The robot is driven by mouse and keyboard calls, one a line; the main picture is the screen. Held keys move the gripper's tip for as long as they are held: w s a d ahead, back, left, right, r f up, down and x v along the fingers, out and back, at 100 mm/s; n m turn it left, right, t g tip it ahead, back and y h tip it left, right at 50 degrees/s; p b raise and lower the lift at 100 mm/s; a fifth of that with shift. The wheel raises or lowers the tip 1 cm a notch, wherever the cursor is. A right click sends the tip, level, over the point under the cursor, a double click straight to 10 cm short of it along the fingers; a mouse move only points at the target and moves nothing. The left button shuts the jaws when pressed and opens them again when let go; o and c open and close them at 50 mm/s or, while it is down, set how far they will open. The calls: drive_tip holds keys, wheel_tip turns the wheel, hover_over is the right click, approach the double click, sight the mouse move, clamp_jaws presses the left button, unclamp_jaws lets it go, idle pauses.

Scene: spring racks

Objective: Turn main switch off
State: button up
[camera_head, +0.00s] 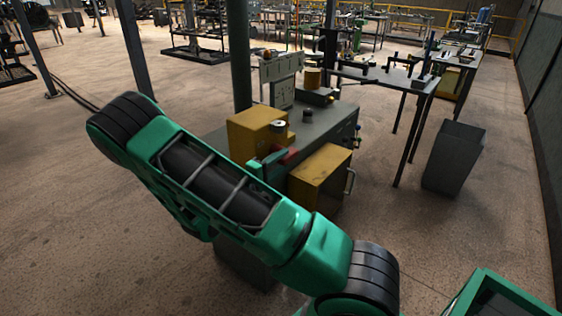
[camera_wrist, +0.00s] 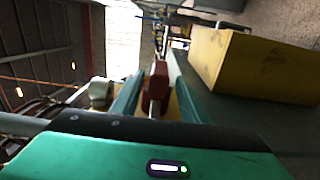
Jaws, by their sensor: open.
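A red part (camera_head: 289,155), which looks like the main switch's handle, shows beside the yellow box on the grey machine. In the wrist view the red part (camera_wrist: 158,80) appears between my two teal fingers, with a pale metal piece below it. My gripper (camera_head: 269,163) is open, its fingers either side of the red part in that view. I cannot tell whether either finger touches it. My green arm hides part of the machine's front in the head view.
A yellow cabinet (camera_head: 322,172) with a handle is just right. A pale control panel (camera_head: 281,75) stands behind. A dark bin (camera_head: 453,158) and workbench (camera_head: 395,76) are farther right.

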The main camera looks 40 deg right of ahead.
drive_tip(key=v, duration=0.9)
drive_tip(key=shift+a, duration=0.25)
drive_tip(key=s+d+r+m+g+y, duration=0.1)
drive_tip(key=s+d+m+g+y, duration=0.35)
drive_tip(key=s, duration=0.25)
drive_tip(key=s+d+r+m+g+y, duration=0.1)
drive_tip(key=s+d+m+g+y, duration=0.2)
drive_tip(key=s+y, duration=0.35)
drive_tip(key=s+a+r+t+y, duration=0.2)
drive_tip(key=s+a+r+y, duration=0.1)
drive_tip(key=s, duration=0.4)
drive_tip(key=s+a+r+m+t+y, duration=0.1)
drive_tip(key=s+a+r+y, duration=0.3)
drive_tip(key=s, duration=0.4)
drive_tip(key=shift+a+r+t, duration=0.35)
drive_tip(key=shift+a+r, duration=0.55)
drive_tip(key=shift+a, duration=0.3)
